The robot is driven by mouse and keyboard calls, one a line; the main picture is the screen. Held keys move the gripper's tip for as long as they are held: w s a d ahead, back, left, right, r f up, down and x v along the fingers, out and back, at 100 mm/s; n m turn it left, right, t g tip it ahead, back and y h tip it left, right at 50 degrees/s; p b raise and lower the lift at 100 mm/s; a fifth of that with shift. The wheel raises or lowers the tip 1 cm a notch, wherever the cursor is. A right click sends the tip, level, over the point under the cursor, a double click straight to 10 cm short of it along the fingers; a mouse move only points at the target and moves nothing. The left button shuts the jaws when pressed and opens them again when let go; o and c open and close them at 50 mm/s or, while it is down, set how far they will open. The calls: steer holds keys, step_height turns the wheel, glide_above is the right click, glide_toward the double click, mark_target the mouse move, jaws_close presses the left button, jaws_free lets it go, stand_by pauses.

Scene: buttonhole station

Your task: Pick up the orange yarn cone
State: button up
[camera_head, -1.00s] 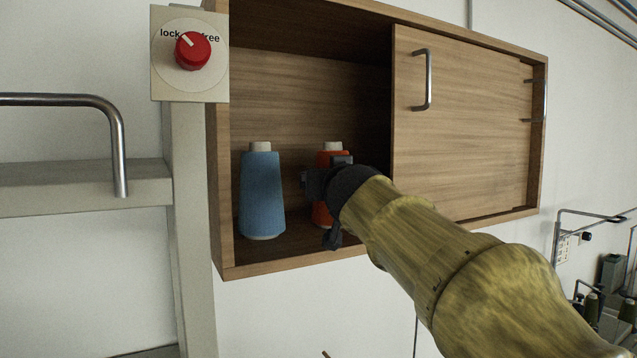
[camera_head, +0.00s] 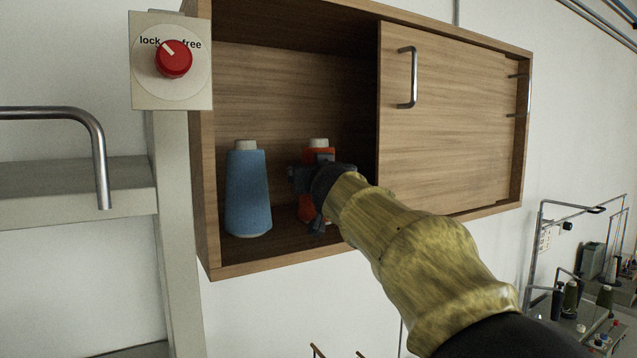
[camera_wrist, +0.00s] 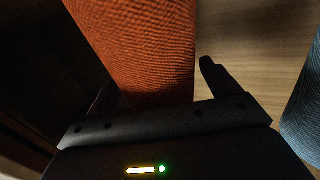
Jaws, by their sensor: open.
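The orange yarn cone (camera_head: 306,207) stands upright in the open left part of the wooden wall cabinet, partly hidden behind my gripper (camera_head: 305,190). In the wrist view the orange cone (camera_wrist: 145,45) is large and close, just in front of the gripper's dark body. My gripper also shows in the wrist view (camera_wrist: 155,92). Its jaws are open, with one finger on the right of the cone and the other at its left, largely hidden in shadow. A gap shows between the cone and the right finger. I cannot tell whether the left finger touches it.
A blue yarn cone (camera_head: 247,190) stands close to the left of my gripper and shows at the wrist view's right edge (camera_wrist: 303,115). The cabinet (camera_head: 202,150) has a sliding door (camera_head: 450,120) covering its right part. A red lock/free knob (camera_head: 174,59) is at the upper left.

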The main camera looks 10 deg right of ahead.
steer(key=shift+s, duration=0.15)
steer(key=c, duration=1.2)
step_height(320, 180, up, 10)
steer(key=p, duration=0.6)
steer(key=shift+d, duration=0.1)
